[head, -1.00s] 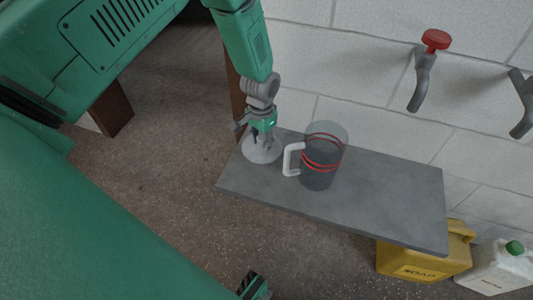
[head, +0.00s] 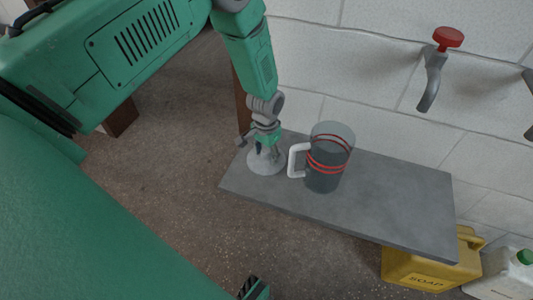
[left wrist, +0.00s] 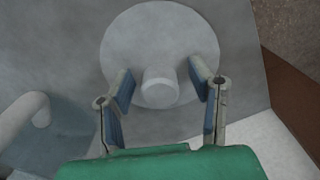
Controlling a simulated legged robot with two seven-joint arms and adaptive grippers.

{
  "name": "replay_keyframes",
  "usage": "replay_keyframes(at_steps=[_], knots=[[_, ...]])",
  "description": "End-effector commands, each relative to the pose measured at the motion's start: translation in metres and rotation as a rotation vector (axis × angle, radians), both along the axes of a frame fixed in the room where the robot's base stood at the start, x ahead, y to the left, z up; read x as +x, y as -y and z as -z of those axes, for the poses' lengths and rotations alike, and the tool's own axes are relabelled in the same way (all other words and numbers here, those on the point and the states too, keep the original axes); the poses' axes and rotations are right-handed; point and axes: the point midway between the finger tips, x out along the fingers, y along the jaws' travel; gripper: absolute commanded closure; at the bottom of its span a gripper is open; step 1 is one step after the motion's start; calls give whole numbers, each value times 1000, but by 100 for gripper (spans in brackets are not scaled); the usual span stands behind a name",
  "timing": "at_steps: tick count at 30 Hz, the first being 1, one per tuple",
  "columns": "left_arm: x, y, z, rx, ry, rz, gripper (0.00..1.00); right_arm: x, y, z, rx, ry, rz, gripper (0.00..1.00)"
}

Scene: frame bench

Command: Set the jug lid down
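The jug lid (head: 264,162) is a pale grey disc with a round knob. It rests flat on the left end of the grey shelf (head: 380,205). My left gripper (head: 265,148) points down over it. In the left wrist view the lid (left wrist: 125,45) lies below the open fingers of my left gripper (left wrist: 160,88). The knob (left wrist: 160,85) stands between the fingers with a gap on both sides. The see-through jug (head: 328,158) stands upright just right of the lid, lidless, with red bands and a white handle turned toward the lid.
A red-handled tap (head: 432,75) sticks out of the block wall above the shelf. A yellow soap can (head: 425,270) and a white canister with a green cap (head: 500,275) stand below the shelf's right end. The right part of the shelf is clear.

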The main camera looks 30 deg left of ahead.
Motion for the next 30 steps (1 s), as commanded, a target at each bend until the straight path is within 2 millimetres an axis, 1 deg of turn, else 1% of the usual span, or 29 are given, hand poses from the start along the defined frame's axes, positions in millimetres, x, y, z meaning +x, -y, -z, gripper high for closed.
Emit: replay_keyframes(at_steps=[5, 8, 11, 18, 21, 25, 30], knots=[[0, 0, -1, 0, 0, 0, 52, 0, 0, -1, 0, 0, 0, 60], [0, 0, -8, 0, 0, 0, 52, 0, 0, -4, 0, 0, 0, 60], [1, 0, -25, 0, 2, 0, 52, 0, 0, -12, 0, 0, 0, 60], [0, 0, -79, 0, 2, 0, 52, 0, 0, -33, 0, 0, 0, 60], [0, 0, -97, 0, 1, 0, 52, 0, 0, -40, 0, 0, 0, 60], [0, 0, -114, 0, 0, 0, 52, 0, 0, -45, 0, 0, 0, 60], [0, 0, -123, 0, -1, 0, 52, 0, 0, -48, 0, 0, 0, 60]])
